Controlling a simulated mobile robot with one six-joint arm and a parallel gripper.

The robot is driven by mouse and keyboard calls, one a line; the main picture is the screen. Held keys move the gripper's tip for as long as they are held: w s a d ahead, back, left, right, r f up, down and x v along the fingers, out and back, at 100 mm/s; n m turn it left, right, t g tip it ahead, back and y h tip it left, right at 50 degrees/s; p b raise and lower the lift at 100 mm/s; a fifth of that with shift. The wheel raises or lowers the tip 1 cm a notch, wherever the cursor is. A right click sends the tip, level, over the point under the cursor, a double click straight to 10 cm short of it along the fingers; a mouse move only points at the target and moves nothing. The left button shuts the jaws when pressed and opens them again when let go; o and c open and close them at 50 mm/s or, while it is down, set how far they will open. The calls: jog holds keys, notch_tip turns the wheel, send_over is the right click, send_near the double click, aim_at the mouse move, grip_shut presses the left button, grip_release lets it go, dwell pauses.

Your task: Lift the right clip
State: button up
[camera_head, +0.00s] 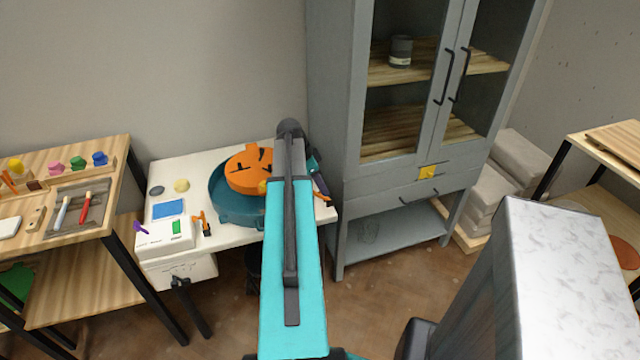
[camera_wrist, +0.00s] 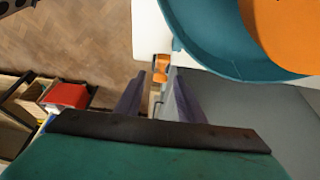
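The right clip, a small orange piece (camera_head: 325,198), shows at the right edge of the white table, just past my arm in the head view. It also shows in the wrist view (camera_wrist: 161,66), at the white edge beside the teal basin. My gripper (camera_wrist: 156,78) has its two dark purple fingers apart, with the clip lying between and just beyond their tips. I cannot tell whether a finger touches it. In the head view my gripper (camera_head: 318,184) is mostly hidden behind my arm. Another orange clip (camera_head: 200,220) sits at the table's front left.
The teal basin (camera_head: 222,206) with an orange disc (camera_head: 245,176) fills the white table (camera_head: 165,184) beside my gripper. A grey cabinet (camera_head: 338,120) stands close on the right. A wooden tool table (camera_head: 105,160) stands left.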

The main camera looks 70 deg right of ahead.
grip_shut()
